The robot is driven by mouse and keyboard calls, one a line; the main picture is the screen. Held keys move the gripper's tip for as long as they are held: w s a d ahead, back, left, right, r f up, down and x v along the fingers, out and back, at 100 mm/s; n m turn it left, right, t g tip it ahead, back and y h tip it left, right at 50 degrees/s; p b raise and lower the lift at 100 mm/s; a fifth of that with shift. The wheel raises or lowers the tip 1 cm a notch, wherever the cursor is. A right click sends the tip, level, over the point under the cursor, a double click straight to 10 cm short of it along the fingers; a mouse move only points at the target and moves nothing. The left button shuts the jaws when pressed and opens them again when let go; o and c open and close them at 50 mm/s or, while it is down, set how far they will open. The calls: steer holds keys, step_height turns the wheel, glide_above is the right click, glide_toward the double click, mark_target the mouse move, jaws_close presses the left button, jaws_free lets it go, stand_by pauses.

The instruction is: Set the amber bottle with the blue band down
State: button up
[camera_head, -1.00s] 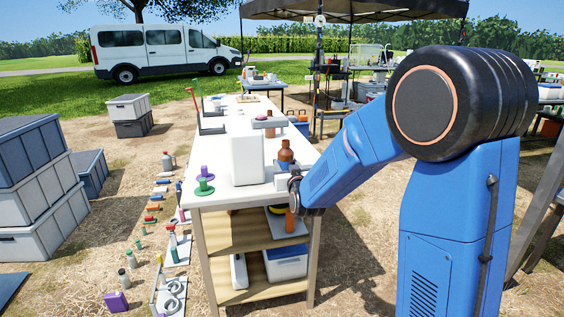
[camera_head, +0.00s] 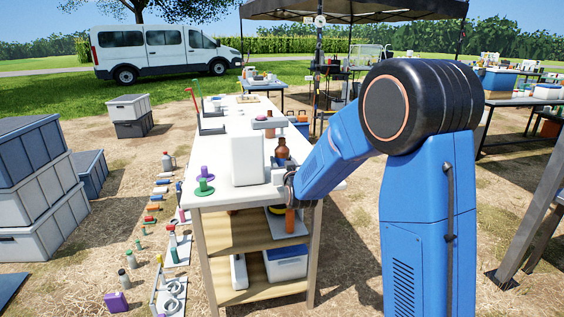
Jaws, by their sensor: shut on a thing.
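A brown amber bottle (camera_head: 282,149) is upright over the right side of the white table top (camera_head: 228,194), just right of a large white container. No blue band can be made out on it, and its lower part is hidden. My gripper (camera_head: 279,177) is small and partly hidden at the end of the blue arm, by the table's right front corner. It is shut on the amber bottle. I cannot tell whether the bottle's base touches the table.
The white container (camera_head: 247,160) stands close left of the bottle. Purple and green items (camera_head: 204,186) are at the front left corner. An orange-brown object (camera_head: 290,220) shows below the table top. A blue and white cooler (camera_head: 286,263) sits on the lower shelf.

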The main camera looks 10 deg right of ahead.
steer(key=shift+f, duration=0.15)
steer(key=o, duration=1.4)
steer(key=s, duration=1.7)
steer(key=shift+s, duration=0.3)
